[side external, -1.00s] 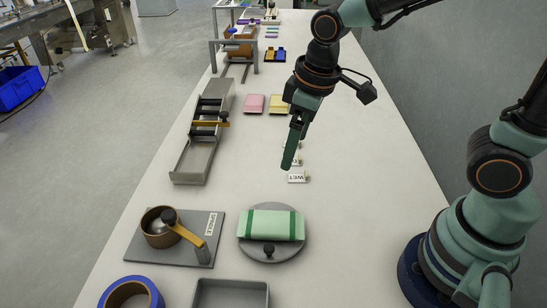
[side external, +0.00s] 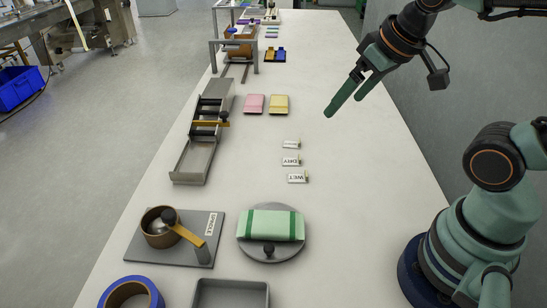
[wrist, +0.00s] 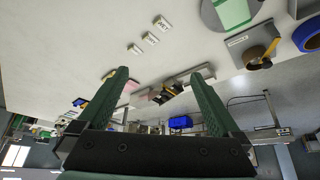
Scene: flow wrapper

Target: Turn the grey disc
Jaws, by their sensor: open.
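The grey disc (side external: 270,256) lies flat on the table in the side external view, below the centre. My gripper (side external: 343,106) is open and empty, raised above the table's right side, well behind and to the right of the disc. Both fingers show in the wrist view (wrist: 162,85).
Small label tags, two reading DRY (side external: 291,161) and WET (side external: 297,178), lie behind the disc. A grey plate with a brown pot (side external: 158,228) is left of it. A grey tray (side external: 231,283) and blue tape roll (side external: 132,293) are in front.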

